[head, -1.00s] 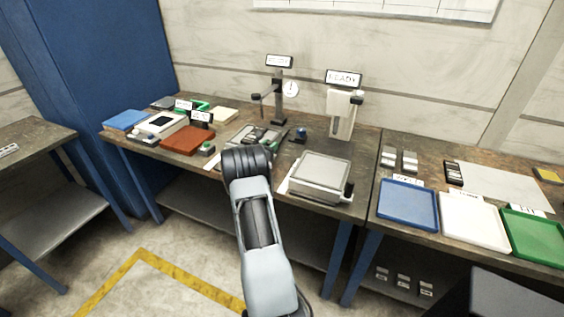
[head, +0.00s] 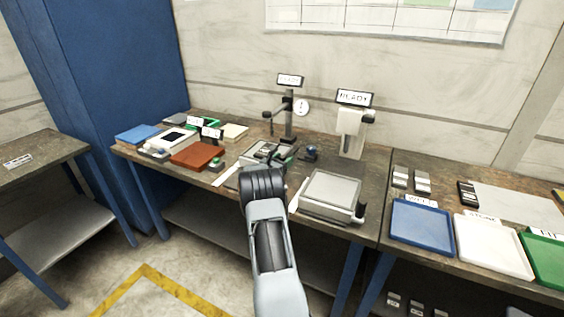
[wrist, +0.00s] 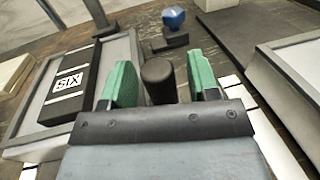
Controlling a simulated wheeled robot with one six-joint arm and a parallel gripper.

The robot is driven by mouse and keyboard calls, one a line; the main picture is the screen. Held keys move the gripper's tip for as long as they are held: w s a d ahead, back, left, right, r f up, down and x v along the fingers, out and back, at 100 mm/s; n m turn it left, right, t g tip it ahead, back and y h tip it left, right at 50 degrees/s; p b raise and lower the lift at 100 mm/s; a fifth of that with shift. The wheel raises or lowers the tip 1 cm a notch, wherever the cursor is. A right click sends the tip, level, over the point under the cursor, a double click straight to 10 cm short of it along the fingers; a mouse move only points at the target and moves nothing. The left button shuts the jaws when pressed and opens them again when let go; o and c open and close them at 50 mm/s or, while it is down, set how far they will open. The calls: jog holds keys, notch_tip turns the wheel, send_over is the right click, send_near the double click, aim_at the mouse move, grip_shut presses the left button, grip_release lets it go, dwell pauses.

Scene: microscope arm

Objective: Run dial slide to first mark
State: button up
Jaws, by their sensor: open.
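My gripper (head: 282,153) is over the middle of the bench, its green fingers partly behind my arm in the head view. In the wrist view my gripper (wrist: 161,85) is open, with a dark round post (wrist: 158,80) between the green pads. Gaps show on both sides of the post, and its lower part is hidden. A blue knob (head: 311,152) on a dark base stands just beyond; this knob also shows in the wrist view (wrist: 173,18). A stand (head: 289,118) with a round white dial (head: 301,107) is behind. I cannot make out any slide marks.
A grey tray holds a black block labelled SIX (wrist: 70,83), left of my fingers. A grey-topped box (head: 331,190) is to the right. A second stand with a READY sign (head: 355,98) is at the back. Blue (head: 421,230) and white (head: 493,246) trays are farther right.

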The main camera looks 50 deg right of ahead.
jog(key=shift+a, duration=0.1)
jog(key=a, duration=0.4)
jog(key=a+b, duration=0.1)
jog(key=a, duration=0.8)
jog(key=shift+s+a, duration=0.25)
jog(key=shift+a, duration=0.05)
